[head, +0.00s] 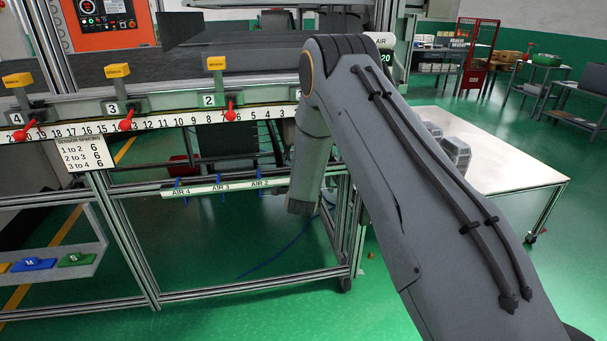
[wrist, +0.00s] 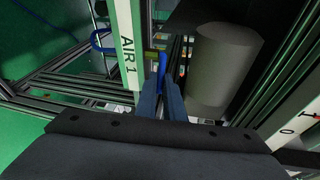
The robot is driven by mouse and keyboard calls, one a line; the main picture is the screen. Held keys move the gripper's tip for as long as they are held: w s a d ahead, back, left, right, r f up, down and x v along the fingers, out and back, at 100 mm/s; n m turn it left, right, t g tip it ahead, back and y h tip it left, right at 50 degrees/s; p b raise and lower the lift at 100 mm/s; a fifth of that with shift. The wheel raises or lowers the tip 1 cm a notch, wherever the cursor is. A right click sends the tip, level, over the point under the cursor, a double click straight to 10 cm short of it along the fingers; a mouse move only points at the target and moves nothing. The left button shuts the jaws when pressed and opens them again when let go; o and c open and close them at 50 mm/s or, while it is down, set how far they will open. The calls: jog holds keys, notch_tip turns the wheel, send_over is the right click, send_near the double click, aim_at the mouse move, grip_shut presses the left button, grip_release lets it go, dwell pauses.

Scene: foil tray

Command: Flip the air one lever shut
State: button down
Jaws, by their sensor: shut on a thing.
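In the wrist view the white rail (wrist: 126,20) carries the label AIR 1. A small blue lever (wrist: 162,68) stands beside that label, next to a brass-coloured fitting (wrist: 151,54). My gripper (wrist: 161,88) is shut on the blue lever, with one finger on each side of it. I cannot tell the lever's exact angle. In the head view the same rail (head: 215,186) shows the labels AIR 4, AIR 3 and AIR 2, with blue levers above it. My arm hides the AIR 1 end and the gripper there.
A dark grey cylinder (wrist: 222,65) stands close right of the gripper in the wrist view. Aluminium frame bars surround the rail. A numbered ruler with red knobs (head: 127,125) runs above it. A white table (head: 500,160) with grey parts stands to the right.

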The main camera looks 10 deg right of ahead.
jog(key=n+y, duration=0.1)
jog(key=d+n+y+b, duration=0.1)
jog(key=y, duration=0.1)
jog(key=w+n+y+b, duration=0.1)
jog(key=shift+d+f+t+y, duration=0.15)
jog(key=shift+d+t+y, duration=0.15)
jog(key=shift+y, duration=0.1)
jog(key=shift+w+d+n+y+b, duration=0.15)
jog(key=shift+n+y+b, duration=0.15)
jog(key=shift+n+y, duration=0.25)
jog(key=shift+w+n+y+b, duration=0.2)
jog(key=shift+n+y+b, duration=0.1)
jog(key=shift+n+y, duration=0.25)
jog(key=shift+w+d+n+y+b, duration=0.15)
jog(key=shift+n+y+b, duration=0.2)
jog(key=shift+y, duration=0.35)
jog(key=shift+a, duration=0.1)
jog(key=c, duration=1.9)
grip_release()
jog(key=shift+o, duration=0.2)
jog(key=shift+g, duration=0.4)
jog(key=shift+s+a, duration=0.1)
jog(key=shift+a, duration=0.05)
